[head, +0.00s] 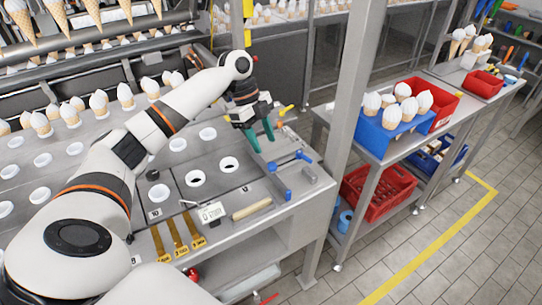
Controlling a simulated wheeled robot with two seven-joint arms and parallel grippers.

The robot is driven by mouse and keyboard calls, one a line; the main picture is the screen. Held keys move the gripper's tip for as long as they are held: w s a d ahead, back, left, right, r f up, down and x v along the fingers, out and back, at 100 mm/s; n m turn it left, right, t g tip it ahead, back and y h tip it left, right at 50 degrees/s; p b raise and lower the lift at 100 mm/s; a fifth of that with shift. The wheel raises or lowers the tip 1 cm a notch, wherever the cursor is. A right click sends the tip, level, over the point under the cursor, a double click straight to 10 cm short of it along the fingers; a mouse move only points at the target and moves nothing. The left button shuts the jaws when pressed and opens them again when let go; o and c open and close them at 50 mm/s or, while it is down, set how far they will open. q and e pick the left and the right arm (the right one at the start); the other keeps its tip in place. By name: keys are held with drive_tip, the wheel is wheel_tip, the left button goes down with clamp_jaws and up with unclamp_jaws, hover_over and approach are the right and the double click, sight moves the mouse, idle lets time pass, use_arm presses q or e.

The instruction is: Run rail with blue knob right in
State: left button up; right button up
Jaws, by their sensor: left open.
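A rail with a blue knob (303,156) sits at the right side of the metal worktop, its short bar running left from the knob toward a blue fitting (271,166). My left gripper (262,140) has teal fingers pointing down, spread apart with nothing between them. It is above the worktop, up and left of the blue knob in the picture, and apart from it. A yellow knob (286,109) shows farther back, just right of the gripper. How far the blue-knob rail is pushed in is too small to tell. My right gripper is not seen.
The worktop has round holes (229,164), a wooden-handled tool (251,209), a small white sign (211,212) and yellow strips (179,232). A grey post (353,95) rises to the right. Beyond it, a side table holds a blue bin (385,140) of cones.

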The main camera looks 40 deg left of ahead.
sight(272, 165)
use_arm(q)
drive_tip(key=x, duration=0.4)
drive_tip(key=shift+w+a+p, duration=0.25)
drive_tip(key=shift+a+p, duration=0.05)
drive_tip(key=shift+p, duration=0.1)
drive_tip(key=x, duration=0.3)
drive_tip(key=shift+f+p, duration=0.15)
drive_tip(key=shift+p, duration=0.2)
drive_tip(key=shift+d+f, duration=0.15)
drive_tip(key=shift+f, duration=0.05)
drive_tip(key=shift+w+f, duration=0.1)
drive_tip(key=shift+f, duration=0.05)
drive_tip(key=shift+c, duration=0.8)
clamp_jaws()
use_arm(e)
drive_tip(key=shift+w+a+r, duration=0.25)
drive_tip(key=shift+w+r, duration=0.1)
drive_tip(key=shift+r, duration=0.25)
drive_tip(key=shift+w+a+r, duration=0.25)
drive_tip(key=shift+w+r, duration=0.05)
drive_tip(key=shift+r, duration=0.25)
